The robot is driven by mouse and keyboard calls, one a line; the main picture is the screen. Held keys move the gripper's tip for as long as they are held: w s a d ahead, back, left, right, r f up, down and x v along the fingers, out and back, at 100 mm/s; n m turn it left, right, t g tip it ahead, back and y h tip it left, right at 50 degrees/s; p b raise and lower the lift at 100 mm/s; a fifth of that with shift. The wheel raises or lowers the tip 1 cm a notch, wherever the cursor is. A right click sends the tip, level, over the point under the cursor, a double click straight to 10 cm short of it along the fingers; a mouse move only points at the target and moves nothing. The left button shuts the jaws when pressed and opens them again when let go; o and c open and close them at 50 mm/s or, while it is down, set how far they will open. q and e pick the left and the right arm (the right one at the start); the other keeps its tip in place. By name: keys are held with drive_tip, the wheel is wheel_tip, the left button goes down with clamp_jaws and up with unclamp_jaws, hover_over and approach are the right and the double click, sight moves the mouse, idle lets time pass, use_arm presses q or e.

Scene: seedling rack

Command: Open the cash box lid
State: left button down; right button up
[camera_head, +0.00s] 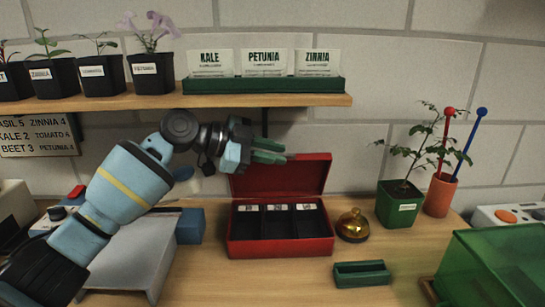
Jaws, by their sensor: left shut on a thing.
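The red cash box (281,249) stands on the wooden counter in the middle of the head view. Its lid (300,180) stands up, tilted back toward the wall. Inside the box is a dark tray (281,224) with three compartments, each with a pale label at its back. My left gripper (276,157) is at the lid's upper left edge and is shut on the lid; its fingers hide part of that edge. My right gripper is not in view.
A brass bell (352,225) stands just right of the box, with a small green holder (361,274) in front. A potted seedling (398,204) and a green see-through bin (490,265) are farther right. A wooden shelf (200,101) with pots and seed packets overhangs the back.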

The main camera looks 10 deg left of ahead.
use_arm(q)
drive_tip(key=shift+w, duration=0.1)
drive_tip(key=c, duration=1.6)
unclamp_jaws()
drive_tip(key=shift+o, duration=0.2)
